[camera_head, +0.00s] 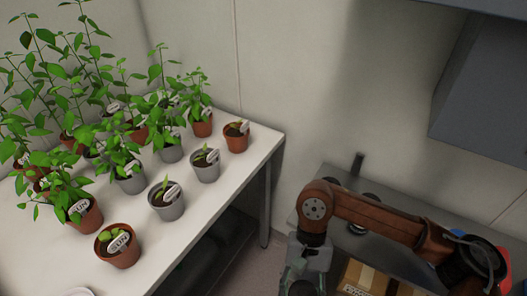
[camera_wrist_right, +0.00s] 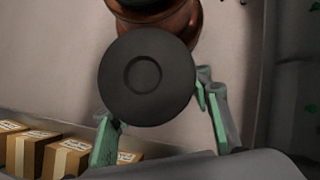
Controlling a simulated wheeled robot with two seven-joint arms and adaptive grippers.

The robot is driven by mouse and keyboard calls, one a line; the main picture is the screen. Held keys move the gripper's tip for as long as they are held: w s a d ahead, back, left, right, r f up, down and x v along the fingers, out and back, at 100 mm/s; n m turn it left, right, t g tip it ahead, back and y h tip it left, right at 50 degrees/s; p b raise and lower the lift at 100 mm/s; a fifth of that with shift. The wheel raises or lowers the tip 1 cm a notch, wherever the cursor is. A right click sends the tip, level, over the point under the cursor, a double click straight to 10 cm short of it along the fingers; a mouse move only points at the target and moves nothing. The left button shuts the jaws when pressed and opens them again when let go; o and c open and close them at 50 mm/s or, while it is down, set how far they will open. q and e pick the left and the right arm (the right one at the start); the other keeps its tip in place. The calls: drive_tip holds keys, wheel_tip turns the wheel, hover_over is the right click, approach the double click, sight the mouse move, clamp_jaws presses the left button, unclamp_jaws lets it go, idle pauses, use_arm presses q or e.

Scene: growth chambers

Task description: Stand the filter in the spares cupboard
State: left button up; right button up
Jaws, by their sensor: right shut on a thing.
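My right gripper (camera_head: 303,284) shows at the bottom of the head view, fingers pointing down and cut off by the frame edge. In the right wrist view its green-tipped fingers (camera_wrist_right: 160,115) are on either side of a dark round disc with a recessed centre, which I take to be the end of the filter (camera_wrist_right: 147,77). The gripper is shut on it. A brown part shows behind the disc; I cannot tell whether it belongs to the filter. A blue-grey wall cabinet (camera_head: 485,95) hangs at the upper right; I cannot tell whether it is the spares cupboard. My left gripper is not in view.
A white table (camera_head: 225,185) with several potted plants fills the left. A grey bench (camera_head: 310,205) stands at the right, partly hidden by my arm. Cardboard boxes (camera_head: 367,278) are at the bottom right; boxes (camera_wrist_right: 65,155) also show in the wrist view. A floor gap separates table and bench.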

drive_tip(key=shift+s+a+f+n+h, duration=0.15)
drive_tip(key=shift+s+a+n+h, duration=0.35)
drive_tip(key=shift+n, duration=0.4)
drive_tip(key=shift+w+d+f, duration=0.1)
drive_tip(key=shift+d, duration=0.1)
drive_tip(key=d, duration=1.4)
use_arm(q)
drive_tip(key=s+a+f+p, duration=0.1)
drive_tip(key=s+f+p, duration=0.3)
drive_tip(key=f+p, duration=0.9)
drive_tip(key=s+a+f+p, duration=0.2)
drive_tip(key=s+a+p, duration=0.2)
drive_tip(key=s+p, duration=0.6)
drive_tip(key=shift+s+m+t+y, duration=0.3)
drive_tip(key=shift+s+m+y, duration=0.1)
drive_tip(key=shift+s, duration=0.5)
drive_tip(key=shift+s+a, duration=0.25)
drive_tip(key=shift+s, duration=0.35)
use_arm(e)
wheel_tip(320, 180, up, 13)
drive_tip(key=s, duration=0.2)
drive_tip(key=shift+s+a, duration=0.2)
drive_tip(key=shift+a, duration=0.05)
